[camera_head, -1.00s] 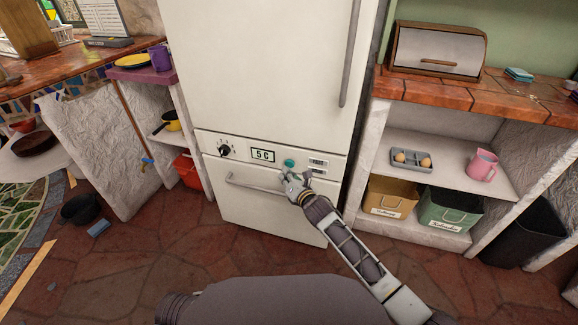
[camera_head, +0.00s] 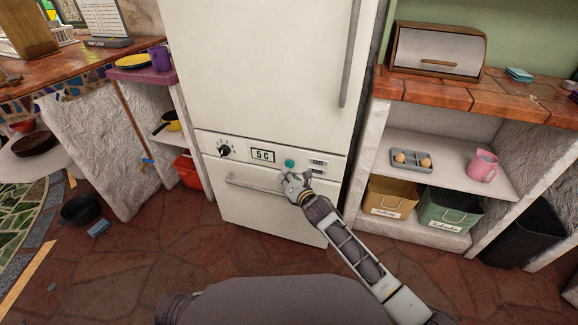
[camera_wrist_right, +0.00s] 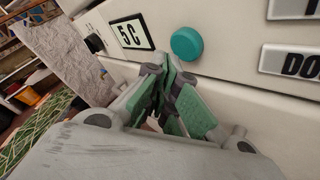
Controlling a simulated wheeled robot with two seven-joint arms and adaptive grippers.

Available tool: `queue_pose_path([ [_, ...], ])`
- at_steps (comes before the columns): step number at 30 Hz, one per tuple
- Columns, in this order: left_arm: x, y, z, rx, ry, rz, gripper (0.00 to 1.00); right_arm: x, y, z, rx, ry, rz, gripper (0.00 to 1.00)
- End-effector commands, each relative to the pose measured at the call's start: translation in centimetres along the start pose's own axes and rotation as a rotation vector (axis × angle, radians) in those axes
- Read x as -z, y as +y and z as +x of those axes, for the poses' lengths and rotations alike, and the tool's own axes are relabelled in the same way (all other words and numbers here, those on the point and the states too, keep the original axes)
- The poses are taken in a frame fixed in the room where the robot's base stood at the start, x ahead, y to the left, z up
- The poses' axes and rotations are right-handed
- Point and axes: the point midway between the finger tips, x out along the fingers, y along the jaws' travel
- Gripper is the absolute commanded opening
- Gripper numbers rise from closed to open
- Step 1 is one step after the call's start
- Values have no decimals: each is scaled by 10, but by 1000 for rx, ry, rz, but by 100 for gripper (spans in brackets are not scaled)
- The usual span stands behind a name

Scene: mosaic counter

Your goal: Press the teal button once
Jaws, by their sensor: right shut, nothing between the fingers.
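The teal button (camera_head: 289,163) is a round knob on the white fridge's control strip, right of the "5 C" display (camera_head: 262,155). It also shows large in the right wrist view (camera_wrist_right: 187,44), fully visible. My right gripper (camera_head: 291,180) is shut and empty, just below the button in the head view. My left gripper is not in view.
The fridge (camera_head: 262,75) has a drawer handle (camera_head: 252,184) below the strip, close to my right gripper. A black dial (camera_head: 225,150) is at the left of the strip, and small label plates (camera_head: 318,163) are right of the button. Shelves with bins (camera_head: 390,197) stand at right.

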Motion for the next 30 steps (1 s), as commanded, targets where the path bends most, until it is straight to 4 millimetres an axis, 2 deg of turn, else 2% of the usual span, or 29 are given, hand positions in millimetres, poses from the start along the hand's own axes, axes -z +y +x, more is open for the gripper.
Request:
queue_pose_path([
  [30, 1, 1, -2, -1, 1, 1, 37, -5, -4, 6, 0, 0, 0, 0],
])
